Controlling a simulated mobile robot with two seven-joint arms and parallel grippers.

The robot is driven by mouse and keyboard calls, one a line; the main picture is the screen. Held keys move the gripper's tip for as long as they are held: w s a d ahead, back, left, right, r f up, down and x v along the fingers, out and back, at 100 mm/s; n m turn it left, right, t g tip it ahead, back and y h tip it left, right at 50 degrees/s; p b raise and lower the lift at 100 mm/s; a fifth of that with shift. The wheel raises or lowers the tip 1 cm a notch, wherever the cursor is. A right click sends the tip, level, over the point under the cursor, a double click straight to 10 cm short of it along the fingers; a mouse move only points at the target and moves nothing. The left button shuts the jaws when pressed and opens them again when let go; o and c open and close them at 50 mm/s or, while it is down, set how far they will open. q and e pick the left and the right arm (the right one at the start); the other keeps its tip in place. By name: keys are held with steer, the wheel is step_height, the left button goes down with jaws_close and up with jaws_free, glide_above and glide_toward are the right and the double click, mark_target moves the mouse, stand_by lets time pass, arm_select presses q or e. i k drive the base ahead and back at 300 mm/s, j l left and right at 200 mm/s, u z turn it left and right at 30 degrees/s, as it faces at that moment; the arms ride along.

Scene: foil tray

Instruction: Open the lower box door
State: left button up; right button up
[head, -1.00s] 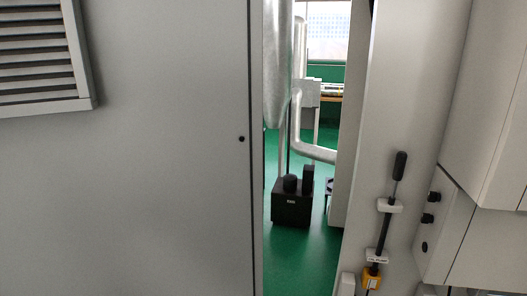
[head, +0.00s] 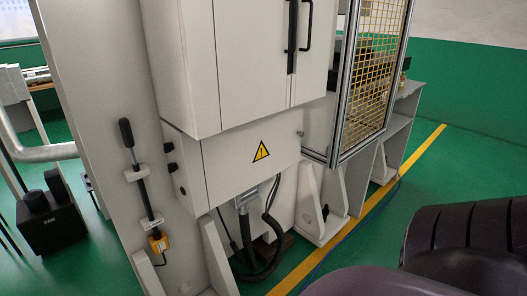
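The lower box (head: 232,170) is a pale grey cabinet under a larger upper cabinet (head: 240,60) in the head view. Its front door (head: 222,178) looks closed and carries a yellow warning triangle (head: 261,151). A small round knob or lock (head: 299,133) shows near its right edge. Dark knobs (head: 170,157) sit on the box's left side. Neither gripper is in view.
Dark cables (head: 262,255) hang under the box to the floor. A yellow mesh guard (head: 374,65) stands to the right. A black-handled lever (head: 133,155) is on the left panel. Green floor (head: 425,195) with a yellow line is open at right. Dark rounded shapes fill the lower right.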

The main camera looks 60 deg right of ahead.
mark_target(236, 160)
steer(key=z, duration=1.7)
